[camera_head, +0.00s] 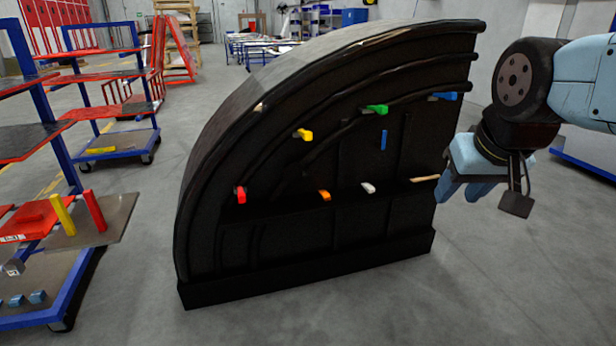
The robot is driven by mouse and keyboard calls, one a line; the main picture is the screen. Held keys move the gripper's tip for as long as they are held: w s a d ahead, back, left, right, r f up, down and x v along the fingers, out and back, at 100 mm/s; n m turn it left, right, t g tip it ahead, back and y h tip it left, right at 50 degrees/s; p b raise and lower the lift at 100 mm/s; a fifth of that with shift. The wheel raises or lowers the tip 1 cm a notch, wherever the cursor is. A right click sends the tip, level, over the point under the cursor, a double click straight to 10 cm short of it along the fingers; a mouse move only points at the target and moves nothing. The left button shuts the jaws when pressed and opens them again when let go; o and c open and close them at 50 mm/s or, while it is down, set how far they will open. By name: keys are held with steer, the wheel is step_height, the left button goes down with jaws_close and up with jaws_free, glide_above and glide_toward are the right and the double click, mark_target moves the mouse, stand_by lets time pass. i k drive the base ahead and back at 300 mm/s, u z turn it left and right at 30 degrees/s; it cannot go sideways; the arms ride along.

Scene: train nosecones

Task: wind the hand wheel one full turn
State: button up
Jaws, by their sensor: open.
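I cannot make out a hand wheel in this view. My gripper (459,196) is at the right, light blue, pointing down and open with nothing visible between its fingers. It appears just beside the right end of the large black curved nosecone (290,235); I cannot tell the exact gap. Red (240,195), yellow (304,134), green (376,109), blue (445,96), orange (324,195) and white (368,187) pieces sit along the nosecone's ribs and ledge. A small blue upright piece (383,140) is on its inner face.
The grey floor (370,310) in front of the nosecone is clear.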

mark_target(294, 172)
steer(key=z, duration=0.05)
steer(key=i, duration=1)
steer(key=u, duration=0.1)
